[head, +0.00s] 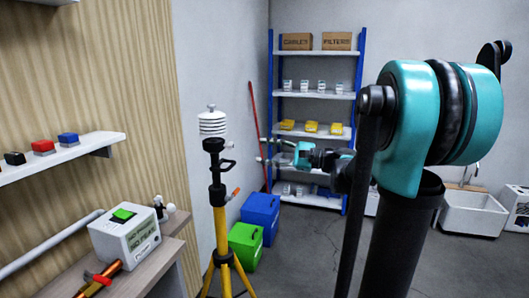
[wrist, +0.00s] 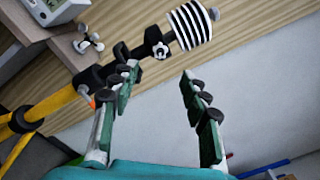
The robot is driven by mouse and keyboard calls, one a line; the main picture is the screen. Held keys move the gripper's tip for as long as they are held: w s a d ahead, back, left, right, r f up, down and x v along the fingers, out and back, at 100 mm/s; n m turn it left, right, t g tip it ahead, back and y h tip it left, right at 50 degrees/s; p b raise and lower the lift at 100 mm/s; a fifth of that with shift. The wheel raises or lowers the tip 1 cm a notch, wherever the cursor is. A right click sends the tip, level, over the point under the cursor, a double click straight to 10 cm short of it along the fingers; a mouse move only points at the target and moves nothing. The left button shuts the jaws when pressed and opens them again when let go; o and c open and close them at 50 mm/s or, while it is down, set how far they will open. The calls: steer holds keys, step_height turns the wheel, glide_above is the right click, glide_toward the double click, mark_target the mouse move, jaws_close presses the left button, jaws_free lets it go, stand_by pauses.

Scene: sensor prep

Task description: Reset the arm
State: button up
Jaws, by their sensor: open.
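My gripper (wrist: 158,95) is open and empty in the wrist view, its two fingers spread with nothing between them. In the head view my arm stretches forward at the right of the picture, and its far end (head: 305,156) shows small in front of the shelves. A white louvred sensor (head: 213,122) stands on top of a yellow and black tripod (head: 220,225), left of my gripper. In the wrist view the sensor (wrist: 190,24) and the tripod (wrist: 50,104) appear tilted, beyond the left finger. I cannot tell the exact gap between finger and tripod.
A workbench (head: 160,262) with a white instrument box (head: 125,236) is at lower left, below a wall shelf (head: 75,160). A green bin (head: 246,246) and a blue bin (head: 260,214) sit behind the tripod. A blue-post rack (head: 314,100) and a white sink (head: 470,213) are farther back.

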steer(key=s+d+f+n+g+h, duration=0.1)
steer(key=s+f+n+h, duration=0.4)
steer(key=f, duration=0.6)
steer(key=s+f+n+g+h, duration=0.1)
steer(key=s+f+h, duration=0.3)
steer(key=s+f, duration=0.5)
steer(key=s+d+f+n+h, duration=0.6)
steer(key=s+d+f+h, duration=0.2)
steer(key=d+f, duration=0.5)
steer(key=shift+s+d, duration=0.15)
steer(key=shift+f, duration=0.1)
